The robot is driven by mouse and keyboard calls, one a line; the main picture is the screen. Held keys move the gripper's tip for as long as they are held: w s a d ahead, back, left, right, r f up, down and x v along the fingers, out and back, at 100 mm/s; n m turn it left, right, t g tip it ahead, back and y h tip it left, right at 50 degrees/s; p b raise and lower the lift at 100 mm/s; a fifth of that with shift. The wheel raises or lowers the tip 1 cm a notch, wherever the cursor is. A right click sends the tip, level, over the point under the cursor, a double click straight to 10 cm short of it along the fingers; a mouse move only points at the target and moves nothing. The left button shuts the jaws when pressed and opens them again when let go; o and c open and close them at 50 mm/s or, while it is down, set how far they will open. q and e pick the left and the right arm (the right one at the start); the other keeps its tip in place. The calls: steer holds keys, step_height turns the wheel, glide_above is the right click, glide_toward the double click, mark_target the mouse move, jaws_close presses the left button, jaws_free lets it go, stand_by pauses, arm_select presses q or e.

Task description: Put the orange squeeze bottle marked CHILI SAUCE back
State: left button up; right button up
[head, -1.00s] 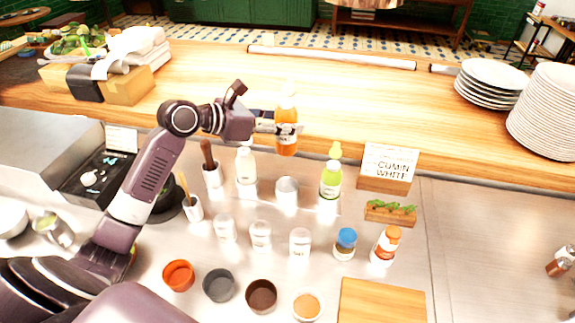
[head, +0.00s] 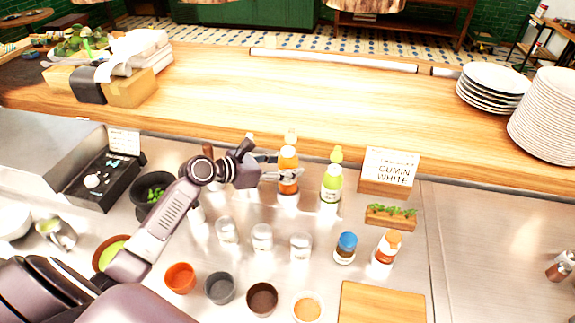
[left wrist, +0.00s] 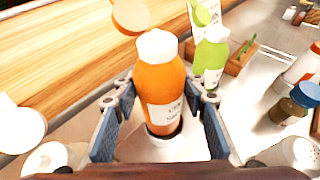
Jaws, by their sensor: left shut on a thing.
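The orange squeeze bottle (head: 288,158) with a pale top stands upright in my left gripper (head: 279,170). Its label is only partly legible in the left wrist view (left wrist: 160,92), where the gripper's fingers (left wrist: 162,112) flank it on both sides. The bottle is low over the steel counter, between a white-topped bottle and the green bottle (head: 331,184). A dark ring shows around its base in the left wrist view. I cannot tell whether the base rests on anything. My right gripper is out of view.
Clear shakers (head: 262,237), a blue-lidded jar (head: 346,246) and an orange-capped bottle (head: 387,247) stand in front. A sign (head: 390,166) and a herb box (head: 391,216) are to the right. The wooden ledge (head: 330,95) behind is mostly clear.

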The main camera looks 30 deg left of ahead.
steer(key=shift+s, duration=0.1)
arm_select(q)
steer(key=shift+f, duration=0.55)
steer(key=o, duration=0.8)
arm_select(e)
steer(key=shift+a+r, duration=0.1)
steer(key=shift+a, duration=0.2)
arm_select(q)
steer(key=shift+r, duration=0.1)
steer(key=shift+r, duration=0.35)
steer(key=shift+b+v, duration=1.1)
steer(key=shift+v, duration=5)
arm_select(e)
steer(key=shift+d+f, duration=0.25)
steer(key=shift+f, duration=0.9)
arm_select(q)
steer(key=shift+d+r, duration=0.1)
steer(key=shift+d, duration=0.1)
